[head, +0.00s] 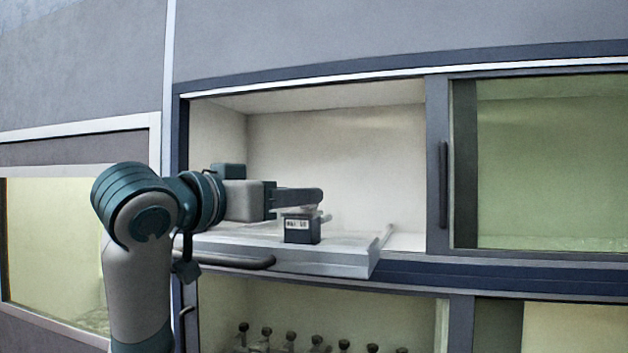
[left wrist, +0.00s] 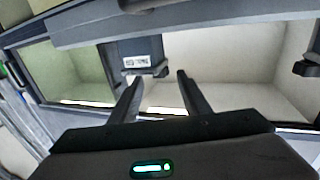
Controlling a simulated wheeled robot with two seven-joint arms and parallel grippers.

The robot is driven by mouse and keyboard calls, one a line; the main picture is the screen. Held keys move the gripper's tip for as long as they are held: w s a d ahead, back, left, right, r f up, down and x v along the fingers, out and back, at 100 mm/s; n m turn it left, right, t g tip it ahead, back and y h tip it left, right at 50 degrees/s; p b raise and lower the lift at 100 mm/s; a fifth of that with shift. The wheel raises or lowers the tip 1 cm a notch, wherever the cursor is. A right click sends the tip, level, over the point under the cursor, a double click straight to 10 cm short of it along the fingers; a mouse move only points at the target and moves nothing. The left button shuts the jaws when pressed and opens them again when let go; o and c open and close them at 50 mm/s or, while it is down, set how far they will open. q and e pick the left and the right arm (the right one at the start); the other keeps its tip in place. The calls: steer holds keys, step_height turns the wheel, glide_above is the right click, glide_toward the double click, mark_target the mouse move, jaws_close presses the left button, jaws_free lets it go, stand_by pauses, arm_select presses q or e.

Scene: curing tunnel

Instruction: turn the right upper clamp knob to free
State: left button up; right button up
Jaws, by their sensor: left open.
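My left gripper (head: 312,197) comes in from the left over a pulled-out grey tray (head: 330,258) in the upper opening. In the left wrist view its two fingers stand apart with nothing between them (left wrist: 160,76). A dark block with a white label (head: 302,230) is on the tray, just below the fingers in the head view. It also shows in the left wrist view (left wrist: 142,48), beyond the fingertips. I cannot make out the right upper clamp knob for certain; small dark parts show at the right edge (left wrist: 305,68) and top of the left wrist view. My right gripper is out of view.
The tray has a dark front handle (head: 235,261). A sliding glass door (head: 550,165) with a dark vertical handle (head: 443,185) covers the right side. Several dark-topped posts (head: 317,341) stand in the lower opening. The upper opening's right part is empty.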

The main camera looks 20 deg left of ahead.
arm_select(q)
steer(key=p+x, duration=0.2)
steer(key=x, duration=0.3)
steer(key=shift+r, duration=0.1)
steer(key=shift+w+d+p, duration=0.25)
steer(key=shift+w+p, duration=0.05)
steer(key=shift+w, duration=0.3)
steer(key=c, duration=1)
